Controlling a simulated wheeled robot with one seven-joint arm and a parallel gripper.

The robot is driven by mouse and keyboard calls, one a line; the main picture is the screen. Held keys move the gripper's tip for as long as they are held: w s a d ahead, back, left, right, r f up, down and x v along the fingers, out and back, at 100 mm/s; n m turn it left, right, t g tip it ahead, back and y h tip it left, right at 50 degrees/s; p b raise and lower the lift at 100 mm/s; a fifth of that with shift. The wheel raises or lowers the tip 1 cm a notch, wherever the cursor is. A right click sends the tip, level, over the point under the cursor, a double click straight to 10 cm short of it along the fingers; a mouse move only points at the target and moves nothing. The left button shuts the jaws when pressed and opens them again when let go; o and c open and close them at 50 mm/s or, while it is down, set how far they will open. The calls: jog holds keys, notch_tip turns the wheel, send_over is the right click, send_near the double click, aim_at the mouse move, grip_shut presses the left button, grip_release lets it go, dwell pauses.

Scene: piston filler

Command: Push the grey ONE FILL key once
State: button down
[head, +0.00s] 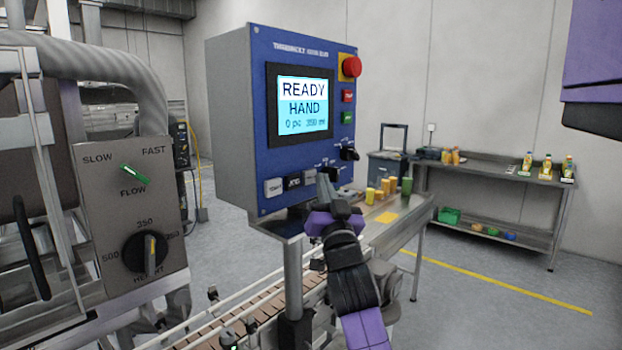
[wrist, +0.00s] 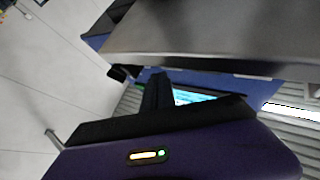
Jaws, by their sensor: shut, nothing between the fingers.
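The blue operator panel (head: 262,100) faces me at centre, its lit screen (head: 303,105) reading READY, HAND, 0 pc and what looks like 350 ml. A row of keys runs along its bottom edge: a pale key (head: 273,187), a dark key (head: 292,182) and a grey key (head: 310,177). Their labels are too small to read surely, so I cannot tell which is ONE FILL. My gripper (head: 325,187) is shut and empty, its tip just right of the grey key; contact cannot be told. In the wrist view, the dark fingers (wrist: 157,92) point toward the panel, with the screen (wrist: 195,97) behind.
A red emergency button (head: 351,66), red key (head: 348,96), green key (head: 347,118) and black selector (head: 348,153) line the panel's right side. A conveyor (head: 240,312) runs below. A grey box with knobs (head: 130,210) stands left. A bench (head: 490,175) with bottles stands right.

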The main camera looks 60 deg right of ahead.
jog(key=shift+w, duration=0.4)
jog(key=shift+w+d+b, duration=0.15)
jog(key=shift+w+b, duration=0.25)
jog(key=shift+b, duration=0.1)
dwell(0.5)
jog(key=shift+s, duration=0.1)
jog(key=shift+s+a+p, duration=0.2)
jog(key=shift+s+p, duration=0.2)
jog(key=shift+s, duration=0.3)
jog(key=shift+s+a+p, duration=0.2)
jog(key=shift+s+p, duration=0.25)
jog(key=shift+s, duration=0.35)
jog(key=shift+s+a+p, duration=0.2)
jog(key=shift+s+p, duration=0.25)
jog(key=shift+s, duration=0.4)
jog(key=shift+s+a+p, duration=0.2)
jog(key=shift+s+p, duration=0.25)
jog(key=shift+s, duration=0.35)
